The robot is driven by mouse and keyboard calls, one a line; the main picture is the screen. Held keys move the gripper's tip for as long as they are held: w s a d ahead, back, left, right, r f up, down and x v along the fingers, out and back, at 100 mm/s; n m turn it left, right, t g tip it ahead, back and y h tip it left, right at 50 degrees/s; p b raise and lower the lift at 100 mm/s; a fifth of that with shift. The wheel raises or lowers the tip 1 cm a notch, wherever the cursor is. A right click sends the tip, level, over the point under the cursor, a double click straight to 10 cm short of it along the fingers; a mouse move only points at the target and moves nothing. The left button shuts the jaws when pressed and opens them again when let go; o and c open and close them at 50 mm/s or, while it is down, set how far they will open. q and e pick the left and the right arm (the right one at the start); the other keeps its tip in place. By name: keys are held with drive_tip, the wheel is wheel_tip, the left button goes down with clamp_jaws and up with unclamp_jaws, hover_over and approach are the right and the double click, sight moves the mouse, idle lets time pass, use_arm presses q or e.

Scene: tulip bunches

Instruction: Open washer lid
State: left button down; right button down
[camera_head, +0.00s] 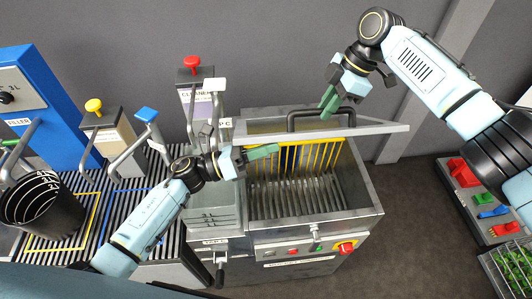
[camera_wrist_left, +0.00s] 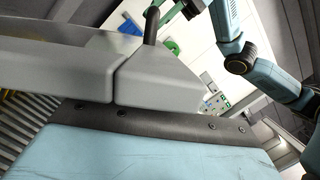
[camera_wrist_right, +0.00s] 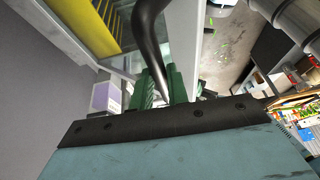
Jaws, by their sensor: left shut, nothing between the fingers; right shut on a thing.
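The washer (camera_head: 365,208) is a grey metal box with an open basin holding a slatted rack and yellow bars. Its grey lid (camera_head: 385,129) is raised and tilted above the back of the basin, which shows beneath it. A black bar handle (camera_head: 292,122) is on the lid; it also shows in the right wrist view (camera_wrist_right: 146,30). My left gripper (camera_head: 270,150) is shut and empty beside the lid's left end, over the basin's back left. Whether it touches the lid is unclear.
A control panel with a red-and-yellow knob (camera_head: 346,247) is on the washer's front. To the left are a striped counter, a black bucket (camera_head: 41,204), taps and a blue filler (camera_head: 42,105). Trays with coloured items (camera_head: 484,198) stand right. The floor between is clear.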

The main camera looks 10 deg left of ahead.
use_arm(q)
drive_tip(key=shift+w+a+r, duration=0.25)
drive_tip(key=shift+w+r, duration=0.15)
drive_tip(key=shift+w, duration=0.2)
use_arm(e)
drive_tip(key=c, duration=1.4)
unclamp_jaws()
drive_tip(key=shift+s+d+f, duration=0.1)
drive_tip(key=shift+d+f, duration=0.05)
drive_tip(key=shift+f, duration=0.45)
drive_tip(key=shift+o, duration=0.2)
drive_tip(key=shift+r, duration=0.15)
